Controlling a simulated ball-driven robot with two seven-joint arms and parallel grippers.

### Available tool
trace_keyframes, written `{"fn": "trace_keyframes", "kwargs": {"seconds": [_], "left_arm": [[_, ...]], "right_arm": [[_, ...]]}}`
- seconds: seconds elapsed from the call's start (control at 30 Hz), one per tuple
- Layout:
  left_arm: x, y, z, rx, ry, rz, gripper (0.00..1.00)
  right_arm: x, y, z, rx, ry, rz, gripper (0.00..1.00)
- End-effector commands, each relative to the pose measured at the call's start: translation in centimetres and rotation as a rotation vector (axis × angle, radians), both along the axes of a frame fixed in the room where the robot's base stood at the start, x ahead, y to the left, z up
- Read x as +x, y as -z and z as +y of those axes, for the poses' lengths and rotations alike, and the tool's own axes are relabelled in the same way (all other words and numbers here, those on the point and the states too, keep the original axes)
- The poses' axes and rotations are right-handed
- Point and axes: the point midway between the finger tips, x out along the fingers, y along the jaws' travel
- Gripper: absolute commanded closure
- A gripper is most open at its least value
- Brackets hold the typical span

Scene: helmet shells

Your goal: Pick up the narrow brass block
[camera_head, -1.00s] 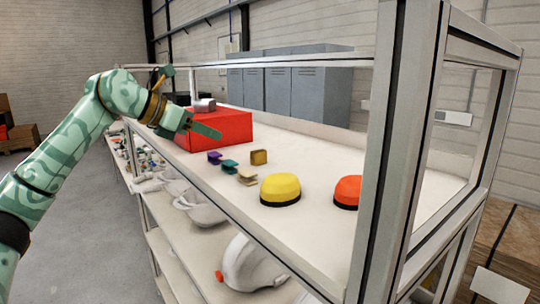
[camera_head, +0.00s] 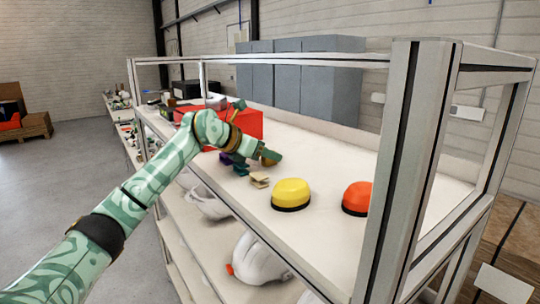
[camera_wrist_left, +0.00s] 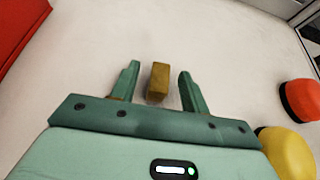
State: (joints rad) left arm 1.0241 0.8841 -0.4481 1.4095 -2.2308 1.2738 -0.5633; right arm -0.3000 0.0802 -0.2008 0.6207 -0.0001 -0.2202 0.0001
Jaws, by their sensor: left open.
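The narrow brass block (camera_wrist_left: 158,86) stands on the white shelf top. In the left wrist view it sits between the two green fingers of my left gripper (camera_wrist_left: 159,76), with a gap on each side. The gripper is open and holds nothing. In the head view the gripper (camera_head: 266,155) reaches over the shelf from the left, and the brass block (camera_head: 268,162) is mostly hidden behind it. My right gripper is not in view.
A red box (camera_head: 252,121) stands behind my left wrist. Purple, teal (camera_head: 241,170) and beige (camera_head: 260,180) pieces lie near the gripper. Yellow (camera_head: 290,192) and orange-red (camera_head: 356,197) domes stand to the right. A frame post (camera_head: 405,180) rises at the front right.

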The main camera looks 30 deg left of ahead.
Motion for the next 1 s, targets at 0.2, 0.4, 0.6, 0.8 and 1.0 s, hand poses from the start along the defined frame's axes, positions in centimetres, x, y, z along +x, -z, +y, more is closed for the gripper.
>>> {"fn": "trace_keyframes", "kwargs": {"seconds": [0.2,0.4,0.6,0.8,1.0], "left_arm": [[0.0,0.1,0.0,0.000,-0.001,0.000,0.68],[0.0,0.0,0.0,0.000,-0.001,-0.002,1.00],[0.0,0.0,0.0,0.000,-0.001,-0.002,1.00],[0.0,-1.1,0.1,0.000,-0.001,-0.005,1.00],[-1.0,-5.1,1.5,0.001,-0.006,-0.008,1.00]], "right_arm": [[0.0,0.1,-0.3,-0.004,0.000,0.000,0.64],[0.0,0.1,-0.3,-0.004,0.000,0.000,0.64],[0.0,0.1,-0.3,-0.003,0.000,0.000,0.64],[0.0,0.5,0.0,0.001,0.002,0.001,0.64],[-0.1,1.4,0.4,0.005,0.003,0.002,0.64]]}}
